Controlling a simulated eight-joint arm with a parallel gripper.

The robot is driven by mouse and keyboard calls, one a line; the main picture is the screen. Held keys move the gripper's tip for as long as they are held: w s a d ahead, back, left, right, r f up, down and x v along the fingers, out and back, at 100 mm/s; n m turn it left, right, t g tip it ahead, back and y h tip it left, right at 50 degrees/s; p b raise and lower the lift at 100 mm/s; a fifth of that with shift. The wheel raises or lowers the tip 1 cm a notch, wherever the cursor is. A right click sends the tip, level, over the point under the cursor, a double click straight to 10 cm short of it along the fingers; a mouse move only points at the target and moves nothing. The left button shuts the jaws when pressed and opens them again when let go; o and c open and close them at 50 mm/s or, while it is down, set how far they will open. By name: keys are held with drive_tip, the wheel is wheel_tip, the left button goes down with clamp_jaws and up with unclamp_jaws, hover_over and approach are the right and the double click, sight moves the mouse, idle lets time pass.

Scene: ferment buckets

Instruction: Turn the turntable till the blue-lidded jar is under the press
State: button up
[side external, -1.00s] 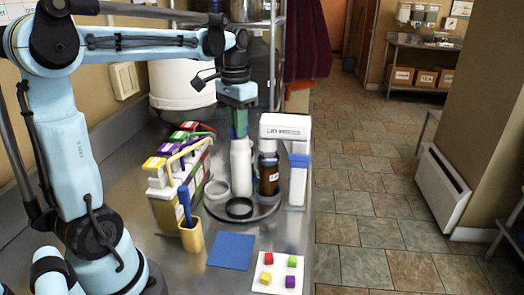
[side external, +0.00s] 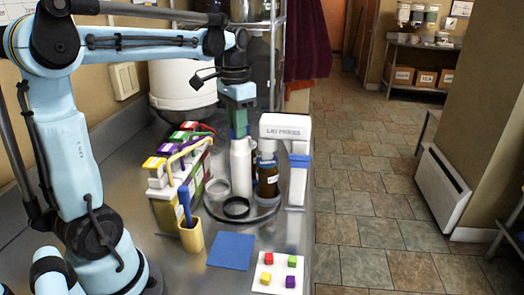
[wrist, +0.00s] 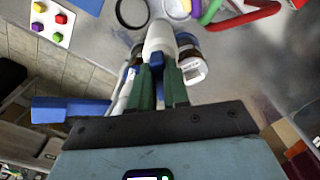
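The round turntable (side external: 212,211) stands on the steel counter. The white bottle (side external: 241,172) stands upright on the turntable. My gripper (side external: 239,132) points down at the bottle's top.
Left are colored-topped cartons (side external: 165,205) and a yellow cup (side external: 191,238) with a blue-handled tool. In front are a blue mat (side external: 231,251) and a white tray (side external: 263,283) of colored cubes.

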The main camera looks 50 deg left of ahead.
drive_tip(key=o, duration=0.5)
drive_tip(key=shift+c, duration=0.2)
drive_tip(key=shift+r, duration=0.15)
wheel_tip(320, 180, up, 12)
idle(0.5)
drive_tip(key=s+d+f+t, duration=0.3)
drive_tip(key=d+f, duration=0.4)
drive_tip(key=f, duration=0.2)
drive_tip(key=s+d+f+t, duration=0.3)
drive_tip(key=d+f+t, duration=0.1)
drive_tip(key=d+f, duration=0.3)
drive_tip(key=shift+f, duration=0.95)
